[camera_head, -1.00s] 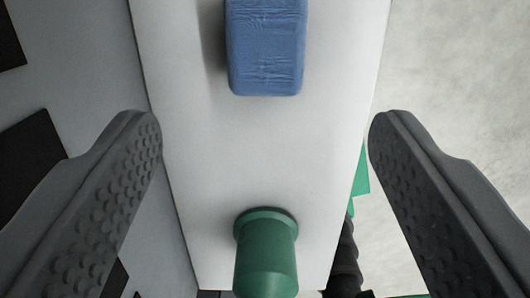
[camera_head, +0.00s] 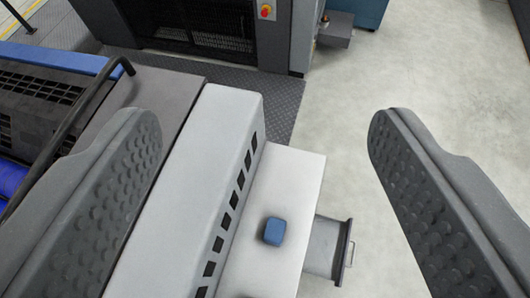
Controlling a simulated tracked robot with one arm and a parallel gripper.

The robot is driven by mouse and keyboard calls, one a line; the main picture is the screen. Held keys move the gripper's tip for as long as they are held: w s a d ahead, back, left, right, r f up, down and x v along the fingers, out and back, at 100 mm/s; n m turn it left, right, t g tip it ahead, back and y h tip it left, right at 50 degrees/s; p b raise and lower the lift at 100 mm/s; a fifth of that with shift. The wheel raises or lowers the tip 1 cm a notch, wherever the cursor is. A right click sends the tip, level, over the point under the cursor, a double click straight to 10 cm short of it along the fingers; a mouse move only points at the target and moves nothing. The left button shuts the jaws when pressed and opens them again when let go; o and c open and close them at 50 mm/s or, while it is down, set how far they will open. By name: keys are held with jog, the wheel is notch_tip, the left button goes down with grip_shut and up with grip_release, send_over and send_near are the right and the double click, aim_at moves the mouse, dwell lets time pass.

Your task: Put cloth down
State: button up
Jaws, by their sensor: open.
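The cloth (camera_head: 275,231) is a small blue folded block. It lies on a pale, flat ledge (camera_head: 291,177) on the side of a grey machine. My gripper (camera_head: 265,135) is open, with its two dark textured fingers wide apart at the left and right of the view. Nothing is between the fingers. The cloth is well beyond the fingertips and apart from them.
A light grey housing (camera_head: 215,150) with a row of dark slots rises left of the ledge. A grey bin-like box (camera_head: 328,248) sticks out at the ledge's right. A dark machine (camera_head: 200,30) stands at the back. Open floor (camera_head: 440,90) lies to the right.

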jog(key=s+r+t, duration=0.2)
jog(key=s+r, duration=0.3)
jog(key=r, duration=0.3)
jog(key=shift+s+n, duration=0.3)
jog(key=shift+s, duration=0.05)
